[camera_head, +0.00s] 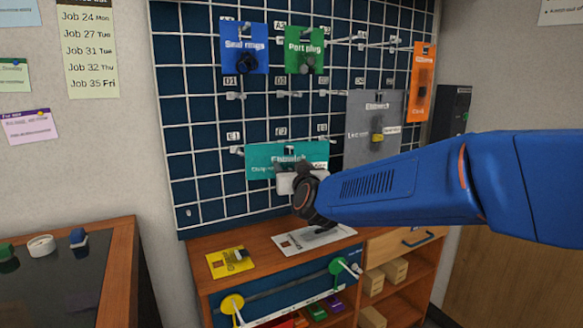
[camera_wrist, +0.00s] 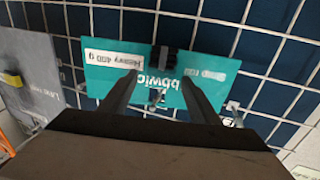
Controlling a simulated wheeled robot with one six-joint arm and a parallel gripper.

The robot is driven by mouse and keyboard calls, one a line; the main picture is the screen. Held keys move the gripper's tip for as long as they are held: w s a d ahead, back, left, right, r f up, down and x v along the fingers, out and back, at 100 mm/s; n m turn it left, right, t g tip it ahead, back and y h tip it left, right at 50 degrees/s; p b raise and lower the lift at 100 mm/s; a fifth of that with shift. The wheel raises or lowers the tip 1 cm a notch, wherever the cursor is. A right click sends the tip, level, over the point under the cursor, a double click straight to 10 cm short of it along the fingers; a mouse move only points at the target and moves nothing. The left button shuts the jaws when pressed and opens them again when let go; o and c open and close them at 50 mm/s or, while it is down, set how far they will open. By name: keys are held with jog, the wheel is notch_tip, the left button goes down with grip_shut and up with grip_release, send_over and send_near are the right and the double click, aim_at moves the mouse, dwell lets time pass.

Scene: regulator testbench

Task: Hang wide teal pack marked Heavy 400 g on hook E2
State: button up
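The wide teal pack (camera_head: 262,152) is upright against the wire grid board, below the label E2 (camera_head: 281,131). In the wrist view the same pack (camera_wrist: 135,25) appears upside down, with a white label reading Heavy 400 g (camera_wrist: 112,59). A small dark fitting (camera_wrist: 157,96) shows at its top edge; I cannot tell for sure that the hook passes through the pack. My gripper (camera_wrist: 158,82) is open, its two fingers apart on either side of that fitting. In the head view my gripper (camera_head: 303,190) covers the pack's lower right part.
A blue pack (camera_head: 243,55) and a green pack (camera_head: 304,60) hang above. A grey pack (camera_head: 360,110) and an orange pack (camera_head: 422,75) hang to the right. Bare hooks stick out at E1 (camera_head: 236,150) and along row D. A yellow card (camera_head: 230,262) lies on the bench below.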

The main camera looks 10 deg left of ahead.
jog(key=shift+s, duration=0.1)
jog(key=v, duration=1.7)
jog(key=s+d+f+g+h, duration=0.1)
jog(key=s+d+f+g, duration=0.15)
jog(key=d, duration=0.45)
jog(key=s+d+f+g, duration=0.1)
jog(key=s+d+f, duration=0.1)
jog(key=d+f, duration=0.35)
jog(key=s+d+f+g+h, duration=0.1)
jog(key=s+d+f+g, duration=0.1)
jog(key=d, duration=0.6)
jog(key=s+d+f+m+g+h, duration=0.2)
jog(key=s+d+f, duration=0.4)
jog(key=s+d, duration=0.3)
jog(key=s+d+f+m+g+h, duration=0.3)
jog(key=s+d+f, duration=0.3)
jog(key=s+d, duration=0.3)
jog(key=shift+d+g+h, duration=0.4)
jog(key=shift+d+g, duration=0.05)
jog(key=shift+d, duration=0.25)
